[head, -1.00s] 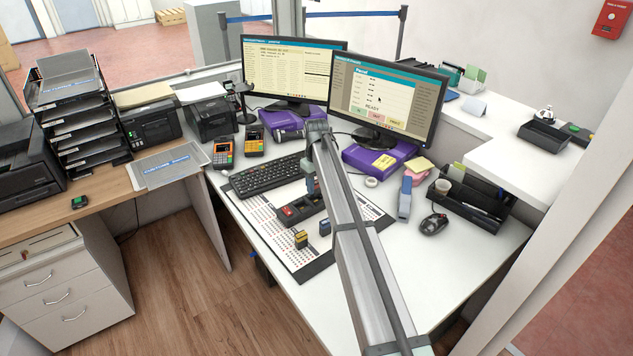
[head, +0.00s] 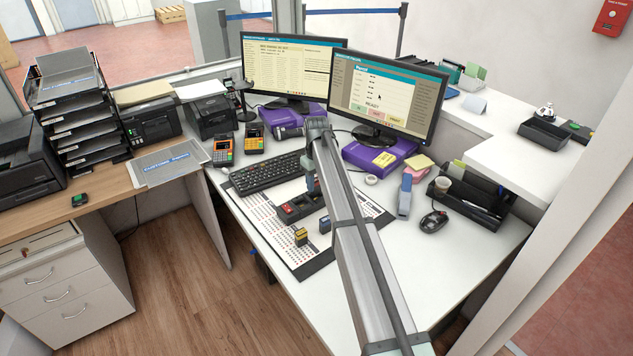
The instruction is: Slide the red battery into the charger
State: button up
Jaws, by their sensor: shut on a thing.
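The charger (head: 291,212) is a dark block with a red patch at its left end. It lies on the printed mat (head: 262,219) in front of the keyboard. My gripper (head: 311,186) points down just above the charger's back right part, mostly behind my own arm. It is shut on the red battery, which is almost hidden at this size. I cannot tell whether the battery touches the charger. A yellow battery (head: 301,237) stands on the mat in front of the charger.
The keyboard (head: 267,173) lies behind the charger. Two monitors (head: 387,97) and purple boxes (head: 366,158) stand at the back. A blue-grey stapler (head: 404,200), a mouse (head: 433,222) and a black organizer (head: 470,205) are on the right. The counter's front right is clear.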

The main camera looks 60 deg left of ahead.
jog(key=shift+f, duration=1.3)
dwell(0.4)
jog(key=o, duration=1.2)
notch_tip(320, 180, up, 14)
jog(key=shift+f, duration=0.1)
dwell(0.3)
